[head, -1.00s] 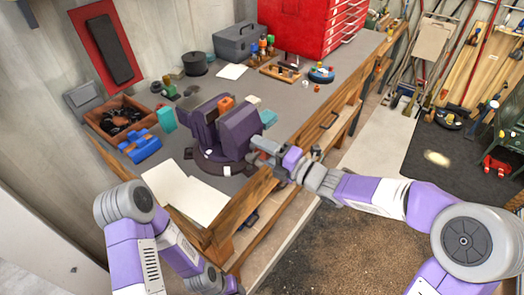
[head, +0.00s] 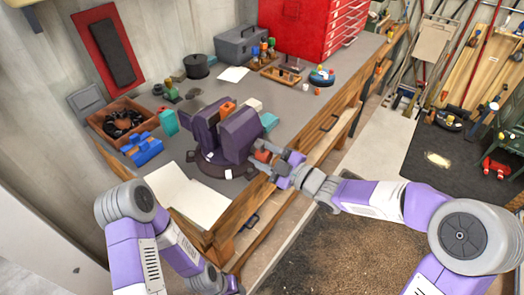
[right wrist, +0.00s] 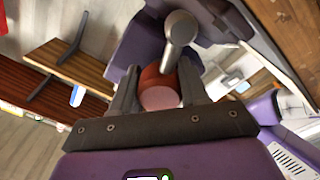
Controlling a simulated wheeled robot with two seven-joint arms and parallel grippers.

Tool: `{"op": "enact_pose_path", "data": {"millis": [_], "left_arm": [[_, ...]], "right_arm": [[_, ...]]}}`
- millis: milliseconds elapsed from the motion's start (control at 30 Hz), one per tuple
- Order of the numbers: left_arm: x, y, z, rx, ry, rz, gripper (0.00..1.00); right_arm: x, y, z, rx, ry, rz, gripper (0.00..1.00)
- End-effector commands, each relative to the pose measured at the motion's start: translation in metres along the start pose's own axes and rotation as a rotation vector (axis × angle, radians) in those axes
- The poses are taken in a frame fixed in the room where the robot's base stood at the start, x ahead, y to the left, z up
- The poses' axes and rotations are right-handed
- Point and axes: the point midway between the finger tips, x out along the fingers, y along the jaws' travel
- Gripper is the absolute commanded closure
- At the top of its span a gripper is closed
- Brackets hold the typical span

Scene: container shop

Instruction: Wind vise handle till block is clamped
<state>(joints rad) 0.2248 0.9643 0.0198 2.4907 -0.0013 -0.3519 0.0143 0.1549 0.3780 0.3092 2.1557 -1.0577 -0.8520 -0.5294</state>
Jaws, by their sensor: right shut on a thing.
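The purple vise (head: 240,138) stands on the workbench, with an orange block (head: 227,107) between its upright jaws. I cannot tell from here whether both jaws press on it. The vise handle is a grey bar with a red knob (head: 263,155) on the vise's right side. In the right wrist view the grey bar (right wrist: 180,32) runs to the red knob (right wrist: 160,92). My right gripper (head: 272,160) is shut on this knob, one finger on each side, at the bench's front edge.
The grey workbench (head: 290,105) carries a blue tool (head: 143,149), a wooden box (head: 122,118), white papers (head: 190,195) and a teal block (head: 269,121) near the vise. A red tool chest (head: 300,30) stands at the back. Open floor lies right of the bench.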

Motion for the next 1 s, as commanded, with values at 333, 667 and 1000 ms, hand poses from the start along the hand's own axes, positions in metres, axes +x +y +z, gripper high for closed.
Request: {"op": "enact_pose_path", "data": {"millis": [333,667,1000], "left_arm": [[-0.0045,0.0017,0.0002,0.0,0.0,0.0,0.53],[-0.0047,0.0017,0.0002,0.0,0.0,0.0,0.53],[-0.0047,0.0018,0.0002,0.0,0.0,0.0,0.53]], "right_arm": [[-0.0028,-0.0014,0.0054,0.125,-0.017,0.002,0.86],[-0.0031,-0.0024,0.0066,0.141,-0.02,0.001,0.86],[-0.0023,-0.0023,0.0051,0.139,-0.016,0.001,0.31]]}}
